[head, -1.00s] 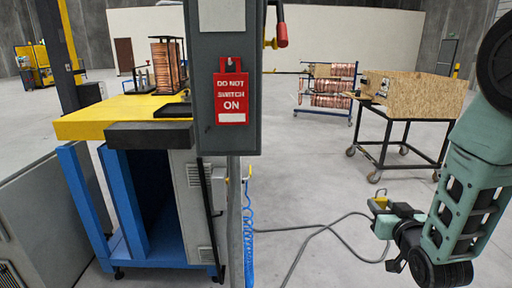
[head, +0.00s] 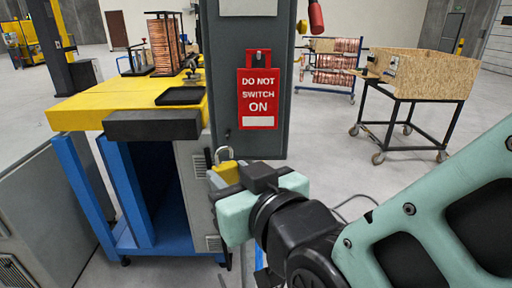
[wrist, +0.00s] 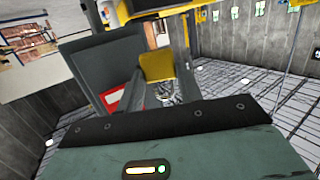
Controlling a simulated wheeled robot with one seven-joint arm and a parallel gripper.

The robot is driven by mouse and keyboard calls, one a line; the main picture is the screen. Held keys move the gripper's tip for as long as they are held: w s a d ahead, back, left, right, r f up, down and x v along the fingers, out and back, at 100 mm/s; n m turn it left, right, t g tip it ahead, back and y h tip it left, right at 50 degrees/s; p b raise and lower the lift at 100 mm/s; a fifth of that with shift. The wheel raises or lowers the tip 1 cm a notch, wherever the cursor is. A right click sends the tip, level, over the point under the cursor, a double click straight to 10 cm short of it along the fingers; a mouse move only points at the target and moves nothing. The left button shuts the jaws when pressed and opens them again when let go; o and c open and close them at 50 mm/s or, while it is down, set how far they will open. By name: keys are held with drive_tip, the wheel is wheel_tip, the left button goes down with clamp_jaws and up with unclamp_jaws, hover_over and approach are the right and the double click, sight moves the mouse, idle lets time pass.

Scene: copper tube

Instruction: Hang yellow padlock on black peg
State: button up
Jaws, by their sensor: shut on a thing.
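The yellow padlock (head: 229,171) is in my gripper (head: 237,178), with its grey shackle pointing up. In the head view it is in front of the lower part of the grey post, below the red tag. In the wrist view the yellow padlock body (wrist: 157,67) shows between the two fingers of my gripper (wrist: 163,88), which is shut on it. I cannot clearly make out a black peg. The red "DO NOT SWITCH ON" tag (head: 258,98) hangs on the grey post (head: 222,70); what bears it is not clear.
A yellow-topped bench (head: 85,112) with blue legs stands left of the post, with a black tray (head: 180,96) on top. A wooden crate (head: 425,72) on a wheeled black frame stands at the right. Open floor lies between post and crate.

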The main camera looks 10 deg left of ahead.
drive_tip(key=shift+w+a+f+b, duration=0.25)
drive_tip(key=shift+w+a+b, duration=0.2)
drive_tip(key=shift+w, duration=1.05)
drive_tip(key=shift+w+a+f+b, duration=0.3)
drive_tip(key=shift+w+b, duration=0.25)
drive_tip(key=shift+w, duration=0.9)
drive_tip(key=shift+w+a+f+b, duration=0.2)
drive_tip(key=shift+w+a+b, duration=0.25)
drive_tip(key=shift+w, duration=1.05)
drive_tip(key=o, duration=1.1)
drive_tip(key=shift+s+d, duration=0.1)
